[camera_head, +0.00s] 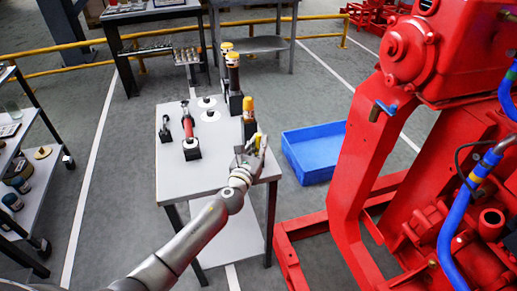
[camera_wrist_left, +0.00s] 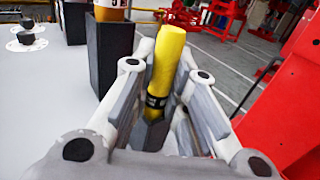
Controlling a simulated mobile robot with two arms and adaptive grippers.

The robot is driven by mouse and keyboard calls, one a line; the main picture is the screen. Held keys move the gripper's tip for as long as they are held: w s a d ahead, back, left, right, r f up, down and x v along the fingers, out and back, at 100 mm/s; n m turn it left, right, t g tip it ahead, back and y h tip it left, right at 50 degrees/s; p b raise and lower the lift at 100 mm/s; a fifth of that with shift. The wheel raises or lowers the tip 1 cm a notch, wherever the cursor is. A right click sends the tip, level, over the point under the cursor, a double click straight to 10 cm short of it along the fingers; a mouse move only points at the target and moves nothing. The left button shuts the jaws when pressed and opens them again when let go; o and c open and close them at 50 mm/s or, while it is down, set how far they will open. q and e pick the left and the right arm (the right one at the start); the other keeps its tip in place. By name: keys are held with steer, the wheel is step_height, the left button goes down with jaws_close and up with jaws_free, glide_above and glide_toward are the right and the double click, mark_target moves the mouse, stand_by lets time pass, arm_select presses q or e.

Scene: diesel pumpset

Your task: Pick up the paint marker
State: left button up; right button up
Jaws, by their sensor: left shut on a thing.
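The paint marker (camera_wrist_left: 168,58) has a yellow body with a black band and stands between the fingers of my left gripper (camera_wrist_left: 165,110) in the left wrist view. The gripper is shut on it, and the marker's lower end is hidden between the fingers. In the head view my left gripper (camera_head: 252,155) is at the right front part of the white table (camera_head: 215,177), and a bit of the yellow marker (camera_head: 257,139) shows there. I cannot tell whether the marker's lower end touches the table. My right gripper is not in view.
A black holder (camera_wrist_left: 112,48) with an orange-topped item (camera_head: 248,104) stands just behind the gripper. A red-handled tool (camera_head: 188,128) stands farther left. A blue crate (camera_head: 313,150) lies on the floor at right, next to the red pumpset (camera_head: 350,160). The table's left front is clear.

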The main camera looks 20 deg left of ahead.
arm_select(q)
jaws_close()
steer(key=shift+r, duration=0.1)
steer(key=shift+r+p, duration=0.3)
steer(key=shift+r, duration=0.05)
step_height(320, 180, up, 8)
steer(key=p, duration=0.4)
steer(key=shift+r, duration=0.55)
steer(key=shift+o, duration=0.3)
jaws_free()
jaws_close()
